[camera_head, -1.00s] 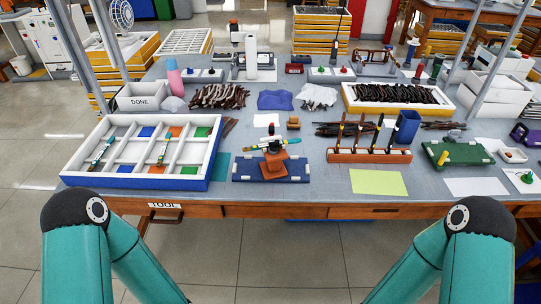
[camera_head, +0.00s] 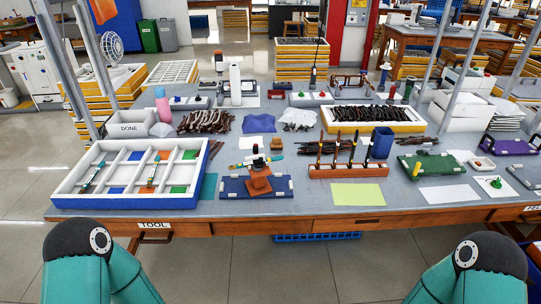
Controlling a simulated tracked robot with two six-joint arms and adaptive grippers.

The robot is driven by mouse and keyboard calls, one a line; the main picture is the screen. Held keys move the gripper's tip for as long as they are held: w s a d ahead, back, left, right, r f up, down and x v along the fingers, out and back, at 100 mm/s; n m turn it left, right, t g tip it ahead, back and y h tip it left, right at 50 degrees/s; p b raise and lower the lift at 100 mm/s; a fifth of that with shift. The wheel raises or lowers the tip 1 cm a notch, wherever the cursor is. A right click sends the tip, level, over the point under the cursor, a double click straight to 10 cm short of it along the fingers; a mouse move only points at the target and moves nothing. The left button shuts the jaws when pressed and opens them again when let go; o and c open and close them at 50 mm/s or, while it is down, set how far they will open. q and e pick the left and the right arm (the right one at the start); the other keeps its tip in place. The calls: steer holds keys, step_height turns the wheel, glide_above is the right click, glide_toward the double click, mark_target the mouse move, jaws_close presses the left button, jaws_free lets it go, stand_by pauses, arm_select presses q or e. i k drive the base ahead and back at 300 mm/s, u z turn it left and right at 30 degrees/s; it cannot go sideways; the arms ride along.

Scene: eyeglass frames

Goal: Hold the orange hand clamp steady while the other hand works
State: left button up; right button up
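An orange clamp (camera_head: 260,183) stands upright on a dark blue base plate (camera_head: 232,188) near the front middle of the table. A dark knob and a thin bar with a yellow end (camera_head: 276,158) sit at its top; the small parts are hard to make out. I cannot tell whether the clamp holds a frame. Only the upper parts of my two teal arms show, at the bottom left and bottom right. Both my grippers are out of the picture, and nothing of mine touches the clamp.
A blue-rimmed white sorting tray (camera_head: 128,201) lies left of the clamp. An orange rack (camera_head: 347,171) with upright tools stands to its right, beside a blue cup (camera_head: 381,142). A yellow-green sheet (camera_head: 357,194) lies in front. Dark frames pile up behind.

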mark_target(258, 163)
steer(key=z, duration=0.15)
steer(key=i, duration=1.15)
steer(key=u, duration=0.3)
